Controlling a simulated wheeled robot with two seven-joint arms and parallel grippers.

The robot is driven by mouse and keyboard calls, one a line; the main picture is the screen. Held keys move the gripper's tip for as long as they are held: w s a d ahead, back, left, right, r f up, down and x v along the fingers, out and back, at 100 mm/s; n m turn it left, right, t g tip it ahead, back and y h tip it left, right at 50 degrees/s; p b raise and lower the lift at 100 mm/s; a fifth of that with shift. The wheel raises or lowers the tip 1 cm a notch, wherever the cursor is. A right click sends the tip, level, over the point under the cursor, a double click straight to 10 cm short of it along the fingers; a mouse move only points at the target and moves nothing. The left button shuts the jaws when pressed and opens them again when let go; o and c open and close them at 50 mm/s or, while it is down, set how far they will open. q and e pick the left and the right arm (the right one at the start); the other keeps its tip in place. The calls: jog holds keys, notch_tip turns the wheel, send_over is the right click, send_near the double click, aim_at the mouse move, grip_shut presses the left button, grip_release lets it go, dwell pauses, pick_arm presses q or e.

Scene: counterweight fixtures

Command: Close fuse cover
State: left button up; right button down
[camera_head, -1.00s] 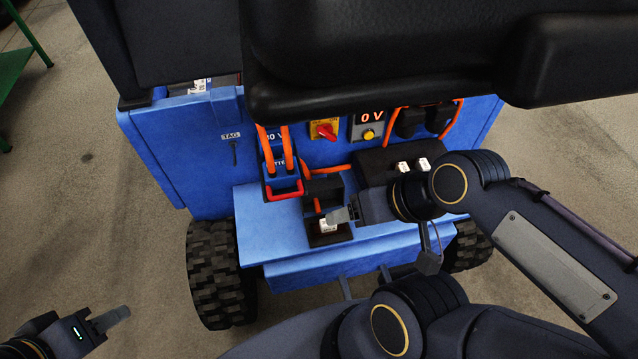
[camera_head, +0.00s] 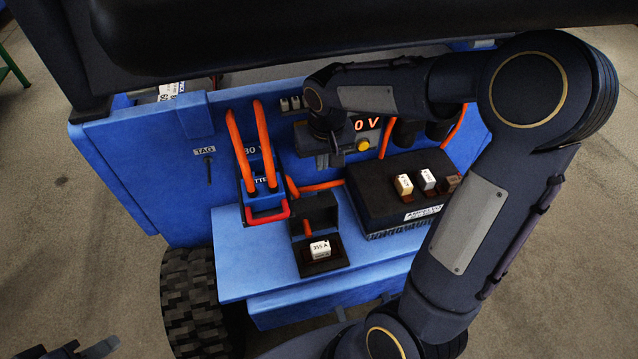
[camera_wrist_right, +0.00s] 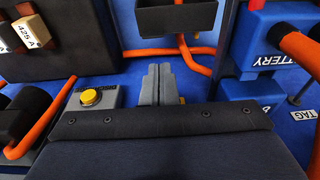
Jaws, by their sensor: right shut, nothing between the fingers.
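The fuse cover (camera_head: 316,213) is a black open box shape standing raised behind its black fuse base (camera_head: 322,267). A white fuse marked 355 A (camera_head: 320,249) sits in the base. The raised cover also shows at the top of the right wrist view (camera_wrist_right: 176,18). My right gripper (camera_head: 322,161) is shut and empty, by the blue back panel above and behind the cover; its fingers (camera_wrist_right: 160,84) point towards the cover in the wrist view, apart from it. My left gripper (camera_head: 95,350) shows only partly at the lower left, and its opening cannot be judged.
A red-handled battery connector (camera_head: 266,215) with orange cables stands left of the cover. A black box (camera_head: 395,190) with several spare fuses is on the right. The 0 V display with a yellow button (camera_head: 363,145) is beside my right gripper, which hides the red switch.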

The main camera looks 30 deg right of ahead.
notch_tip(320, 180, down, 11)
jog(key=w+b, duration=0.1)
jog(key=w, duration=0.1)
jog(key=shift+w+d+r, duration=0.15)
jog(key=shift+d+r, duration=0.05)
jog(key=shift+d, duration=0.05)
jog(key=shift+b, duration=0.35)
